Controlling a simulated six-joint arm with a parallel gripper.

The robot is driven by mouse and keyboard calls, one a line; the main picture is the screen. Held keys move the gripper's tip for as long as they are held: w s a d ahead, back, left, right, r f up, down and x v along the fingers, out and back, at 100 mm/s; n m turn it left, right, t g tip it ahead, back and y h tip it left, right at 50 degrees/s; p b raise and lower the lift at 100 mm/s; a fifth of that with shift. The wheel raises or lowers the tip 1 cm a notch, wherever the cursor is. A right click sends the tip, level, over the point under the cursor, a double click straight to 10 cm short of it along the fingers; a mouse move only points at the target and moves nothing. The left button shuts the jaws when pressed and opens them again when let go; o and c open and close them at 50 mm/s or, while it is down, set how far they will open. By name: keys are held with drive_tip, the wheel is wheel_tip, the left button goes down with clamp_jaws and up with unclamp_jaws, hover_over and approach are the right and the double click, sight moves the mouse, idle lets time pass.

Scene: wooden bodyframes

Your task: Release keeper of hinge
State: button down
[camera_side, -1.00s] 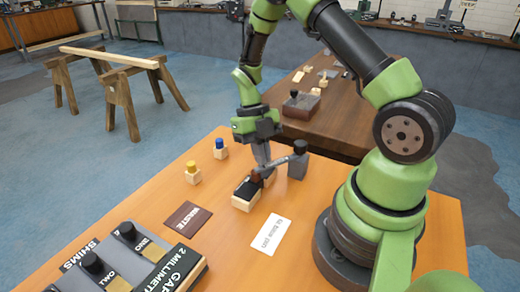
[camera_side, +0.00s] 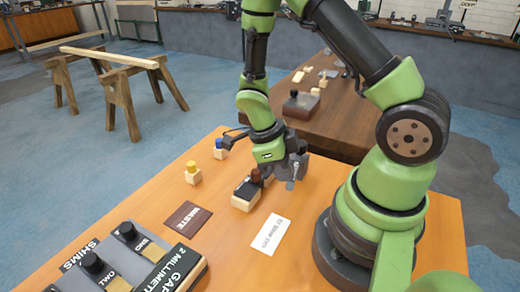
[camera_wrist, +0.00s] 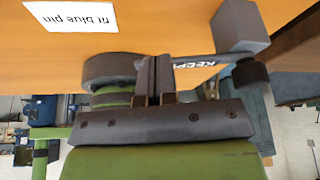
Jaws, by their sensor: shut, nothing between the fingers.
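The hinge block (camera_side: 245,195) is pale wood with a dark top and a brown knob (camera_side: 256,176); it stands mid-table in the side view. The keeper arm (camera_wrist: 200,63), lettered "KEEP", runs in the wrist view from a grey post (camera_wrist: 238,25) toward my fingers. A dark knob (camera_wrist: 251,76) shows near the post. My gripper (camera_side: 290,184) is shut, low over the table right of the hinge block, and hides the post in the side view. In the wrist view my shut fingers (camera_wrist: 157,62) are beside the keeper arm; I cannot tell whether they touch it.
A yellow-topped pin (camera_side: 193,173) and a blue-topped pin (camera_side: 220,149) stand to the left. A brown waste card (camera_side: 188,217) and a white "fit blue pin" card (camera_side: 270,235) lie in front. A shim box (camera_side: 150,262) is at the lower left.

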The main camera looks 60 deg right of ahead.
drive_tip(key=shift+s+n, duration=0.3)
drive_tip(key=shift+s+d, duration=0.1)
drive_tip(key=shift+s, duration=0.45)
drive_tip(key=shift+w+a, duration=0.2)
drive_tip(key=shift+w, duration=0.3)
drive_tip(key=w, duration=0.1)
drive_tip(key=w+a, duration=0.1)
drive_tip(key=shift+w, duration=0.35)
drive_tip(key=v, duration=1)
drive_tip(key=shift+a, duration=0.15)
drive_tip(key=shift+s, duration=0.1)
